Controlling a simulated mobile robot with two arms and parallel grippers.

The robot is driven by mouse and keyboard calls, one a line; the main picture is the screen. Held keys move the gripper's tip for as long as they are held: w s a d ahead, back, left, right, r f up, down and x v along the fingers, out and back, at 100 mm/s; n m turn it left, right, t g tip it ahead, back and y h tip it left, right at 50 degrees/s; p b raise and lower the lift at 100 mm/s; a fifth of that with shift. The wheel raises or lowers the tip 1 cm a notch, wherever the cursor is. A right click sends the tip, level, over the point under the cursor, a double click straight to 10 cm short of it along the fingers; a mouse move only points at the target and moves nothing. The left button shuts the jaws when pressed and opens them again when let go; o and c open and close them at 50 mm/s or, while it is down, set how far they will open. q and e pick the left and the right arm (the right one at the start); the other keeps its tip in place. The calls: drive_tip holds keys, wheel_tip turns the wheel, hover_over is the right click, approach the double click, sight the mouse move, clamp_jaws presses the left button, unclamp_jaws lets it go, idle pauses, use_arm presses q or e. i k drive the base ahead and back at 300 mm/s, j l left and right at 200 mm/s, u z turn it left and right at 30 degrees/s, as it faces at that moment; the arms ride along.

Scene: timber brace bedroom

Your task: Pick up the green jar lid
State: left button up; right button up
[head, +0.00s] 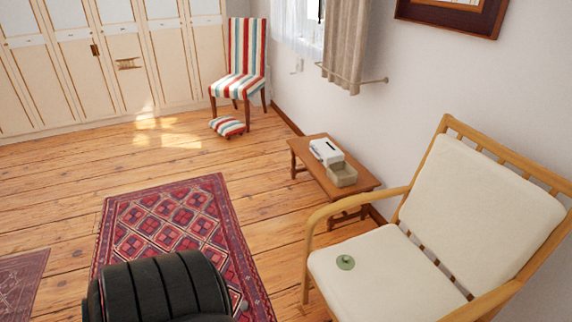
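The green jar lid (345,262) is a small round disc with a lighter spot in its middle. It lies flat on the cream seat cushion (385,285) of the wooden armchair, near the cushion's left side. Neither of my grippers shows in the head view, so nothing is seen touching the lid.
A wooden armrest (322,214) stands left of the cushion. A low wooden table (312,167) against the wall holds a white box (326,151) and a beige container (342,175). A black padded object (160,287) is at the bottom. Open floor and a red rug (172,215) lie left.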

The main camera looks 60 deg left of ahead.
sight(345, 262)
drive_tip(key=u, duration=1.25)
drive_tip(key=z, duration=3.75)
drive_tip(key=u, duration=0.45)
drive_tip(key=k+j+u, duration=0.15)
drive_tip(key=u, duration=0.2)
drive_tip(key=k+j+u, duration=0.1)
drive_tip(key=j+u, duration=0.25)
drive_tip(key=k+j+u, duration=0.15)
drive_tip(key=u, duration=0.15)
